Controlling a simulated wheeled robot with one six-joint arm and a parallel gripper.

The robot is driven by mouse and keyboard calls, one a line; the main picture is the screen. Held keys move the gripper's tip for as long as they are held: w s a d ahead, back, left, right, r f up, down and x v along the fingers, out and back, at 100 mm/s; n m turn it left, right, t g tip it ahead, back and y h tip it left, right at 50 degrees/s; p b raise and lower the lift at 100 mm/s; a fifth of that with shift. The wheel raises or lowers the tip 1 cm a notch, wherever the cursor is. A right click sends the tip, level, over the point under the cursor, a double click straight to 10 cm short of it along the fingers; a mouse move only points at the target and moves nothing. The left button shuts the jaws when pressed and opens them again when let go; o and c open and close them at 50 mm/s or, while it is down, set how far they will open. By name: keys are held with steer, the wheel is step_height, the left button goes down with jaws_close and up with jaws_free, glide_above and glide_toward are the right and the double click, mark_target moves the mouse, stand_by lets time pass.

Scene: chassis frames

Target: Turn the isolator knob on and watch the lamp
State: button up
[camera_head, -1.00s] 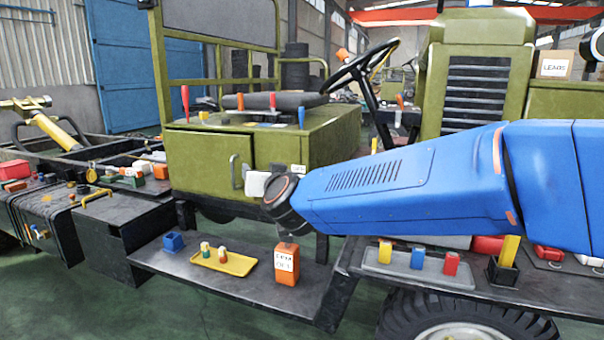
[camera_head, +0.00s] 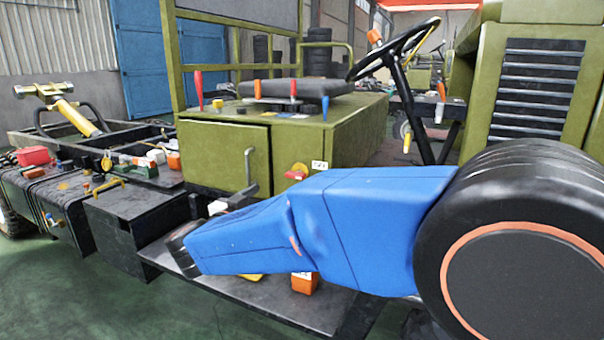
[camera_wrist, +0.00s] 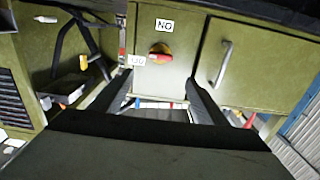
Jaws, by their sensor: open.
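The isolator knob (camera_wrist: 160,53), red on a yellow base, is on the green cabinet front (camera_wrist: 178,82) in the wrist view. A white label (camera_wrist: 164,25) reading ON upside down is beside it, with a second label (camera_wrist: 137,60) at its left. The knob also shows in the head view (camera_head: 297,172), just above my blue arm. My gripper (camera_wrist: 159,78) is open and empty, its two dark fingers pointing toward the cabinet, apart from the knob as far as I can tell. The knob's exact angle is unclear. I cannot pick out the lamp.
A cabinet door handle (camera_wrist: 224,64) sticks out beside the knob. Several coloured levers, one red (camera_head: 198,90), stand on the cabinet top. Below, a dark step (camera_head: 262,296) carries an orange box (camera_head: 304,283), partly behind my arm. Green floor lies open in front.

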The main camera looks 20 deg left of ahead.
mark_target(293, 175)
steer(key=w, duration=0.5)
steer(key=w+d, duration=0.1)
steer(key=w, duration=1)
steer(key=shift+w+d, duration=0.15)
steer(key=shift+w, duration=0.15)
steer(key=c, duration=1.1)
